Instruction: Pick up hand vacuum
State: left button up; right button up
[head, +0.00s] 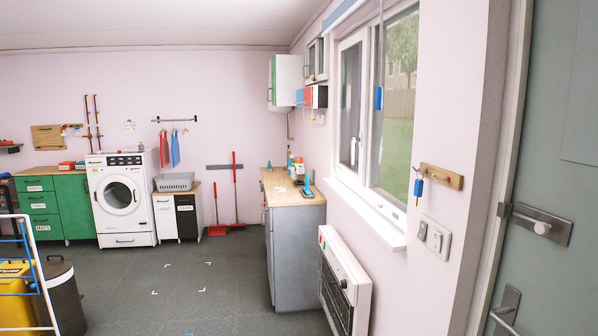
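A small blue and dark item (307,189) stands near the front of the wooden counter (281,194) by the window. It may be the hand vacuum, but it is too small to tell for sure. Several small items, among them an orange-topped one (299,161), stand behind it on the counter. Neither of my grippers is in view.
Grey floor (190,270) with white corner marks is open in the middle. A heater (343,283) is on the right wall, beside a door (548,150). A washing machine (122,197) and green cabinet (73,206) stand at the back left. A bin (63,295) and white rack are front left.

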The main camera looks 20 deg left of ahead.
aim_at(299, 174)
jog(key=i+j+u, duration=1.3)
jog(key=i, duration=0.6)
jog(key=i+j+u, duration=0.15)
jog(key=i+u, duration=0.15)
jog(key=i, duration=0.65)
jog(key=i+z, duration=0.4)
jog(key=i+j+z, duration=0.2)
jog(key=z, duration=0.2)
jog(key=i+j+z, duration=0.6)
jog(key=z, duration=0.2)
